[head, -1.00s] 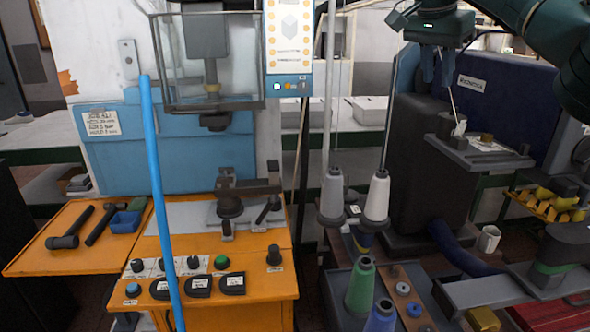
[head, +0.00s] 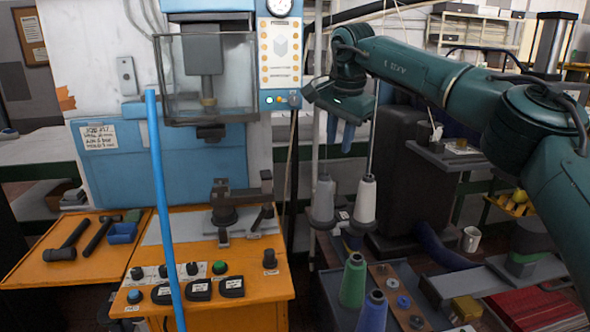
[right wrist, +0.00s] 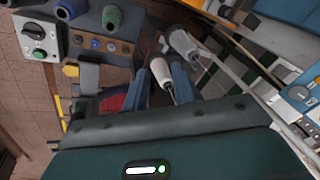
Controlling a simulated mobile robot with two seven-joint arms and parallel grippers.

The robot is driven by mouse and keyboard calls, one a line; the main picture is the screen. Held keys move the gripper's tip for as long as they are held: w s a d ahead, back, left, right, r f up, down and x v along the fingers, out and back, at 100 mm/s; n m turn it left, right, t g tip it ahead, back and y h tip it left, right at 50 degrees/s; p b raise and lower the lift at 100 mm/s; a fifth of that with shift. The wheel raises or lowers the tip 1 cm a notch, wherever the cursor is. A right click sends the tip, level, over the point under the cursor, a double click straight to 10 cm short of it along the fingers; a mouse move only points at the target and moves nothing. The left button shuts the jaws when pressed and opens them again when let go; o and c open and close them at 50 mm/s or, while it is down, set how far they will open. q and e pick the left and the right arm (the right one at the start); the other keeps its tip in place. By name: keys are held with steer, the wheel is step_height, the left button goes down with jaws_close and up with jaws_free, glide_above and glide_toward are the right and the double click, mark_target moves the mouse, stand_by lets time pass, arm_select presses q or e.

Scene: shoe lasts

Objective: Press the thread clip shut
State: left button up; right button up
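I cannot make out the thread clip for certain in either view. My right gripper (head: 340,150) points down with its two blue fingers apart, above and behind the thread cones in the head view. A white cone (head: 366,198) and a grey cone (head: 323,196) stand below it on the thread stand. In the right wrist view, the fingers of my right gripper (right wrist: 161,70) are apart and empty, with the white cone (right wrist: 161,74) showing between them, farther off. My left gripper is not in view.
A blue press with a clear guard (head: 236,80) and an orange control table (head: 215,267) stand at left. Thin upright rods rise near the cones. A green cone (head: 353,281) and a blue cone (head: 373,312) stand in front. A white mug (head: 470,239) is at right.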

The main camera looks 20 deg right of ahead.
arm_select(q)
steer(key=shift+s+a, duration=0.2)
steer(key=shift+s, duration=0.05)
arm_select(e)
steer(key=a+f+y, duration=0.2)
steer(key=a+f, duration=0.4)
steer(key=a, duration=0.3)
steer(key=shift+w+n+y, duration=0.25)
steer(key=shift+n+y, duration=0.05)
steer(key=shift+y, duration=0.1)
steer(key=shift+d, duration=0.1)
steer(key=shift+c, duration=0.3)
